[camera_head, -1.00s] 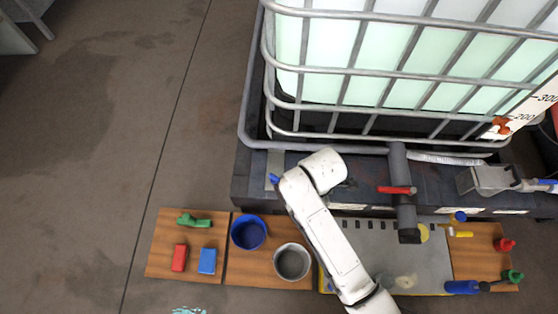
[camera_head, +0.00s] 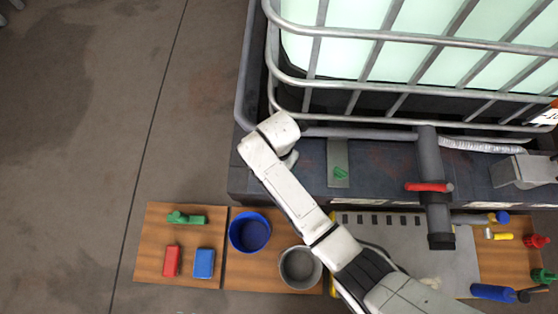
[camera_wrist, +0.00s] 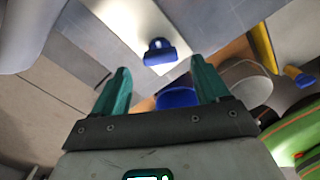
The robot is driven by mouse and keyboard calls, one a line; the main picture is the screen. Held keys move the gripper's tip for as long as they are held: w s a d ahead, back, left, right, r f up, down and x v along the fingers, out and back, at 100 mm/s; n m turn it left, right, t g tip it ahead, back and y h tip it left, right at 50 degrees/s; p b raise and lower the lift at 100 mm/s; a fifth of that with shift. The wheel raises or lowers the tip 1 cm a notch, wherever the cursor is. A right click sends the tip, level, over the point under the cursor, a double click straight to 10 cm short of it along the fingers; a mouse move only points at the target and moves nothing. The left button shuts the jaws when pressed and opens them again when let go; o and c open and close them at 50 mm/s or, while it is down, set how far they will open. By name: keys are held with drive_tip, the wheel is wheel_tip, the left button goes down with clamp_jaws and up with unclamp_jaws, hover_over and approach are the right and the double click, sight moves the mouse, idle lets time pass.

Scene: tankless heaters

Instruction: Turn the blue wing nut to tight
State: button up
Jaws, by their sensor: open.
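The blue wing nut (camera_wrist: 160,52) shows in the wrist view on a pale metal plate (camera_wrist: 152,20). It lies ahead of my gripper (camera_wrist: 160,68), between the lines of the two green fingers and apart from them. The fingers are spread and hold nothing. In the head view my arm hides the blue wing nut and the fingertips. I cannot tell there how far the gripper is from the nut.
A green wing nut (camera_head: 341,174) sits on a grey plate (camera_head: 338,150) on the dark pallet edge. A red-handled valve pipe (camera_head: 434,205) juts out to the right. Below are a blue bucket (camera_head: 250,232), a grey bucket (camera_head: 300,267) and red (camera_head: 172,261) and blue blocks (camera_head: 204,264).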

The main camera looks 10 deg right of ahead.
drive_tip(key=shift+f+b, duration=0.65)
drive_tip(key=shift+f, duration=1.3)
drive_tip(key=shift+s, duration=0.1)
drive_tip(key=c, duration=1.1)
drive_tip(key=shift+o, duration=0.2)
